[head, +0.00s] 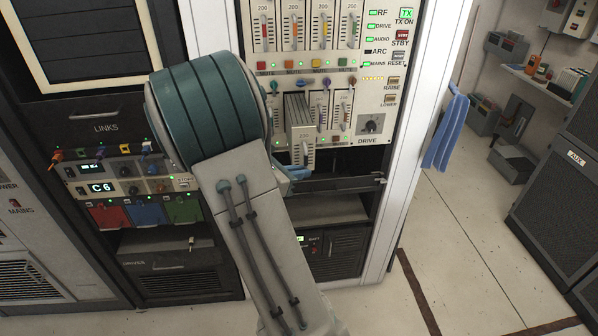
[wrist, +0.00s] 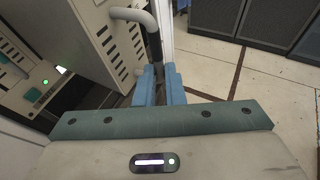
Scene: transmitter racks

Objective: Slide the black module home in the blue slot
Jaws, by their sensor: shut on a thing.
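A grey-sided module (head: 302,136) with a "200" front sticks out of the lower row of the rack. In the wrist view a perforated light face (wrist: 118,45) carries a curved handle (wrist: 153,45) with a black grip. My gripper (wrist: 159,88) has its blue fingers closed around the lower part of this black grip. In the head view my gripper (head: 292,173) is low in front of the rack, largely covered by my arm. How far the module stands out is only partly visible.
Seated modules (head: 310,25) with coloured handles fill the upper row. A dark open shelf (head: 345,184) lies below. A blue cloth (head: 444,130) hangs on the white rack post (head: 418,120) to the right. The floor (head: 470,240) to the right is clear.

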